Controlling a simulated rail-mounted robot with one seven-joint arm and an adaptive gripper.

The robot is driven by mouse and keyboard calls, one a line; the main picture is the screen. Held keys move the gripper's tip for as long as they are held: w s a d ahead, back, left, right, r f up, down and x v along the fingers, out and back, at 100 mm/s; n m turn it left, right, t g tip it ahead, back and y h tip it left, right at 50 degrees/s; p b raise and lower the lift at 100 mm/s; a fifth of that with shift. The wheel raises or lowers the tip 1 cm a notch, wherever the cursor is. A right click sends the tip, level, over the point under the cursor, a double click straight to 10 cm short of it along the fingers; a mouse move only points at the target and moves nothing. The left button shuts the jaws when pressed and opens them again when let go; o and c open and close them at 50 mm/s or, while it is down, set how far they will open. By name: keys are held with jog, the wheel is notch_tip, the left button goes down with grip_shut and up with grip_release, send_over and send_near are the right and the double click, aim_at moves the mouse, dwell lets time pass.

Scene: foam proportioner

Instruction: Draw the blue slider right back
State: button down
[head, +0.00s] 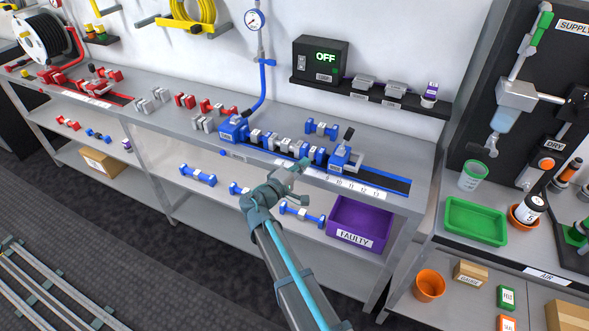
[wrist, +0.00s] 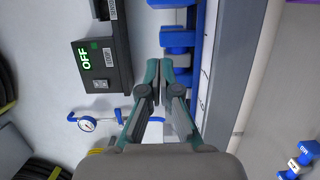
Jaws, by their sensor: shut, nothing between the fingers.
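The blue slider (head: 340,160) is a blue block with an upright black lever, on the blue-edged dark track (head: 390,183) on the bench. A row of grey and blue fittings (head: 285,145) stands on the track to its left, up to the blue end block (head: 234,129). My gripper (head: 303,163) is shut and empty, at the track's front edge, left of the slider. In the wrist view its closed fingertips (wrist: 167,65) are beside a blue block (wrist: 178,38); I cannot tell whether they touch, or which part that block is.
A numbered scale (head: 350,184) runs along the track's front. A loose blue fitting (head: 321,128) lies behind the track. The OFF box (head: 320,60) sits on the wall shelf. A purple FAULTY bin (head: 358,225) stands below. Bare track lies right of the slider.

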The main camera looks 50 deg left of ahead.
jog(key=x, duration=0.1)
jog(key=p+x, duration=0.1)
jog(key=x, duration=0.1)
jog(key=shift+w+d+r, duration=0.15)
jog(key=shift+d, duration=0.05)
jog(key=shift+w+d+p, duration=0.15)
jog(key=shift+d+p, duration=0.05)
jog(key=shift+d, duration=0.4)
jog(key=shift+w+d+p, duration=0.2)
jog(key=shift+d, duration=0.4)
jog(key=shift+w+d, duration=0.25)
jog(key=shift+d, duration=0.2)
jog(key=shift+d+f, duration=0.1)
jog(key=shift+f, duration=0.1)
